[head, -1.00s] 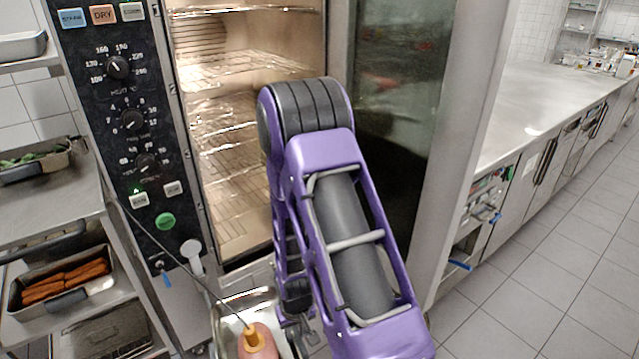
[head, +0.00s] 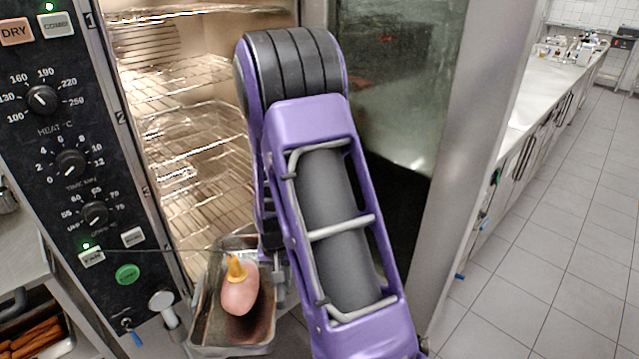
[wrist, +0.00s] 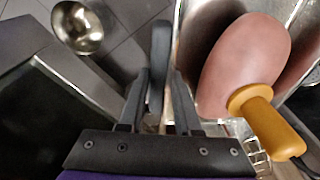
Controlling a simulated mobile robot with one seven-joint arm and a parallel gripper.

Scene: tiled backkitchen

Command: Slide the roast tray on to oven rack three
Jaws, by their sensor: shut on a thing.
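The roast tray (head: 204,308) is a metal pan held in front of the open oven, low in the head view. A pink roast (head: 240,292) with a yellow-orange probe handle (head: 236,268) lies in it. A thin cable runs from the control panel side to the probe. The oven's wire racks (head: 195,130) show behind the tray, and the lower ones are partly hidden by my arm.
The control panel (head: 75,140) bounds the opening on the left. The open glass door (head: 395,90) stands to the right of my arm. A shelf with a pan of orange food (head: 35,340) is at lower left. Tiled floor (head: 540,270) is free at right.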

